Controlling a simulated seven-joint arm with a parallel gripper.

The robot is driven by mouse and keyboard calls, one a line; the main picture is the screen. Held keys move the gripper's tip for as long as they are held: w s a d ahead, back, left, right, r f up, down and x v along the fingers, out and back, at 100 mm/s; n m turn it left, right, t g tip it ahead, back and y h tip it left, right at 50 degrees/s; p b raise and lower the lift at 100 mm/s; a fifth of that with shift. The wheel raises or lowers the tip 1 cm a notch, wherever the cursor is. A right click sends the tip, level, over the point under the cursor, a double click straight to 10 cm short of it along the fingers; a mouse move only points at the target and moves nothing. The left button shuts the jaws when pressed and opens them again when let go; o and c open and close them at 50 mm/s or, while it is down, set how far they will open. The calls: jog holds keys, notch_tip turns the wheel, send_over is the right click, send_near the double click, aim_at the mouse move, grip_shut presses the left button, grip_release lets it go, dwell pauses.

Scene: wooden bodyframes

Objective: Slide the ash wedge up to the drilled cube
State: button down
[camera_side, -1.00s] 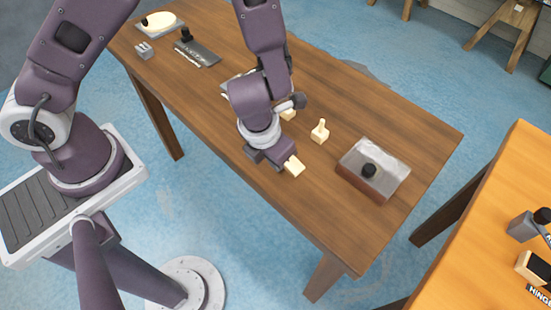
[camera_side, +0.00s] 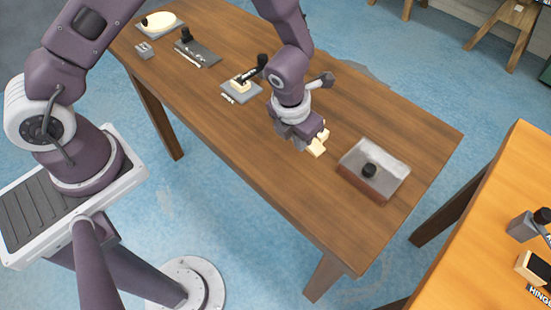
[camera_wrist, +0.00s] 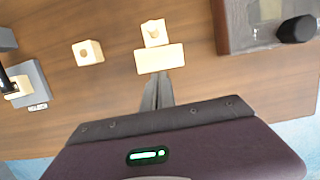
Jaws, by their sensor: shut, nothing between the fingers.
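The ash wedge (camera_side: 317,148) is a pale wooden block on the brown table; it also shows in the wrist view (camera_wrist: 160,59). Its far long face lies against or very close to a pale block with a peg-like top (camera_wrist: 154,32), partly hidden in the side view (camera_side: 324,134). A pale cube with a dark hole-like spot on top (camera_wrist: 88,52) stands apart to the left in the wrist view; my arm hides it in the side view. My gripper (camera_wrist: 160,80) is shut and empty, its fingertips at the wedge's near face.
A metal-topped box with a black knob (camera_side: 385,163) stands right of the wedge. A grey plate with a black-handled tool and pale block (camera_side: 236,94) lies to the left. More items sit at the table's far left end. The table front is clear.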

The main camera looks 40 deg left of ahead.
jog(key=s, duration=0.2)
jog(key=s+r, duration=0.1)
jog(key=s, duration=0.1)
jog(key=shift+s, duration=0.1)
jog(key=v, duration=0.8)
jog(key=w+a+n+g, duration=0.1)
jog(key=w+n, duration=0.8)
jog(key=n, duration=0.8)
jog(key=w+a+n+g, duration=0.15)
jog(key=w+n, duration=0.65)
jog(key=n, duration=1)
jog(key=shift+m, duration=0.3)
jog(key=f, duration=1)
jog(key=shift+s+d+f, duration=0.15)
jog(key=shift+d+f, duration=0.05)
jog(key=shift+d, duration=0.1)
jog(key=s, duration=0.2)
jog(key=shift+s+a+r, duration=0.15)
jog(key=shift+s+a, duration=0.05)
jog(key=shift+s, duration=0.6)
